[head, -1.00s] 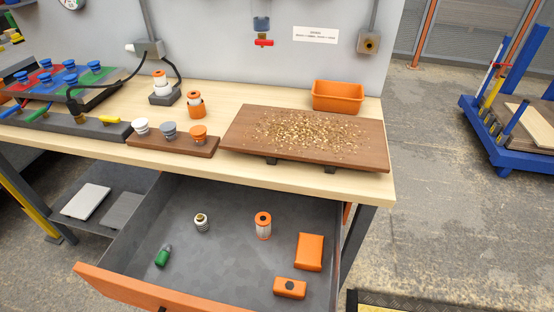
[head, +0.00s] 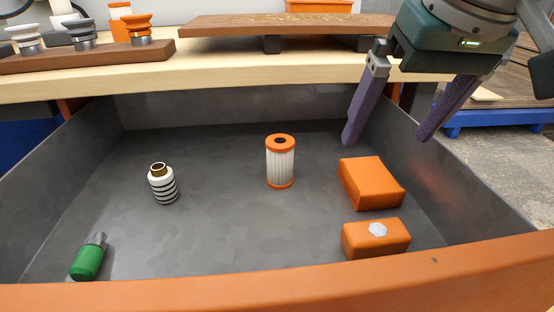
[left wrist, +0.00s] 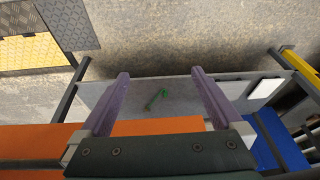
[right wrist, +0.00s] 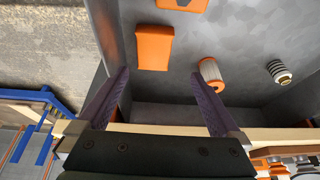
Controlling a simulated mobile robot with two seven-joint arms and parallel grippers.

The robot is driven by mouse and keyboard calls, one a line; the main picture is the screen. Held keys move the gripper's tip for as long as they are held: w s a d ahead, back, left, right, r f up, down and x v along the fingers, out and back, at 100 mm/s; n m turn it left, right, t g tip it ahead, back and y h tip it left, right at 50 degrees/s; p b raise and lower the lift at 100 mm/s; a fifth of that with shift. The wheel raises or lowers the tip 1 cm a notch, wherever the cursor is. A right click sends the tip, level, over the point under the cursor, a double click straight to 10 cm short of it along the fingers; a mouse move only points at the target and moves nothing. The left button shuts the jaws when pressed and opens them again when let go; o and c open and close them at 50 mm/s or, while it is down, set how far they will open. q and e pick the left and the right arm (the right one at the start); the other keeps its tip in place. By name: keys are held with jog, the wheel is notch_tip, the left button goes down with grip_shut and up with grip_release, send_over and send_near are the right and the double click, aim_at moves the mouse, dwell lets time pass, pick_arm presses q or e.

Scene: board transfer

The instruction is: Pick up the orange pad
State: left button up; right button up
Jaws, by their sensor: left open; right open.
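A plain orange block that looks like the orange pad (head: 371,184) lies flat on the drawer floor at the right; it also shows in the right wrist view (right wrist: 154,48). A smaller orange block with a pale hexagonal spot (head: 360,240) lies just in front of it, partly cut off at the top of the right wrist view (right wrist: 196,4). My right gripper (head: 385,142) is open and empty above the back right of the drawer, apart from the pad. My left gripper shows only in the left wrist view (left wrist: 160,73), open with nothing between its fingers.
In the drawer stand a white-and-orange filter cartridge (head: 280,165) and a striped cylinder (head: 163,185); a green bottle-like thing (head: 88,260) lies front left. The drawer's orange front (head: 240,291) and grey side walls bound it. The brown board (head: 285,25) rests on the worktop behind.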

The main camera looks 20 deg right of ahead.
jog(key=b, duration=0.1)
send_over(371, 174)
jog(key=s, duration=0.2)
jog(key=f, duration=0.4)
jog(key=shift+a+f, duration=0.15)
jog(key=shift+a, duration=0.05)
jog(key=b+x, duration=0.1)
jog(key=x, duration=0.3)
jog(key=shift+d+f+b, duration=0.1)
jog(key=shift+f+b, duration=0.15)
jog(key=shift+b, duration=0.15)
jog(key=shift+w+f, duration=0.2)
jog(key=shift+f, duration=0.25)
jog(key=c, duration=1.2)
